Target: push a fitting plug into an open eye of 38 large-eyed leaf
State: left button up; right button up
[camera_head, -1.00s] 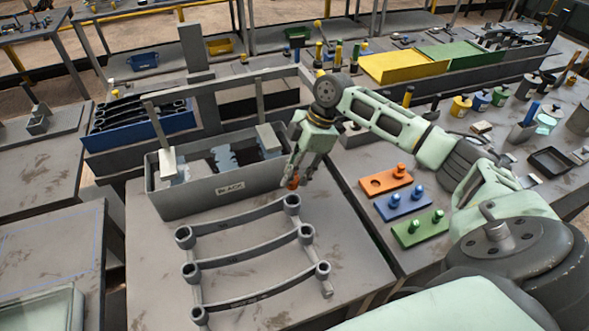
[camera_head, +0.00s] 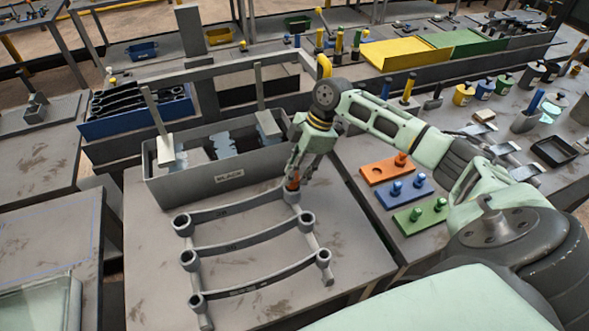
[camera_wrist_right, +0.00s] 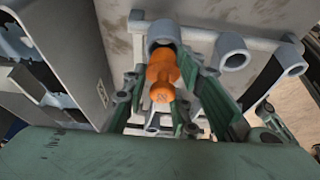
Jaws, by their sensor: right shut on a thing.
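Three grey leaves lie side by side on a rack on the near table, with open eyes at their ends: the far leaf (camera_head: 238,211), the middle leaf (camera_head: 250,239) and the near leaf (camera_head: 262,280). I cannot read their markings. My right gripper (camera_head: 294,180) is shut on an orange plug (camera_head: 292,184), right above the far leaf's right eye (camera_head: 292,196). In the right wrist view the orange plug (camera_wrist_right: 161,75) is between the fingers, its far end at the mouth of a grey eye (camera_wrist_right: 164,35). I cannot tell how deep it sits. My left gripper is not in view.
An orange block (camera_head: 376,173) has one plug and one empty hole. Blue (camera_head: 390,203) and green (camera_head: 408,220) blocks hold two plugs each. A grey bin (camera_head: 195,186) stands behind the leaves, close to my right gripper. The table front is bare.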

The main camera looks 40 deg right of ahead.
jog(key=shift+p, duration=0.8)
dwell(1.4)
jog(key=shift+f+b, duration=0.75)
jog(key=shift+f, duration=0.65)
dwell(0.6)
jog(key=o, duration=1)
jog(key=shift+o, duration=0.5)
jog(key=o, duration=0.4)
notch_tip(320, 180, up, 5)
jog(key=p, duration=0.4)
jog(key=shift+p, duration=0.35)
jog(key=shift+r+p, duration=0.6)
jog(key=shift+r, duration=0.45)
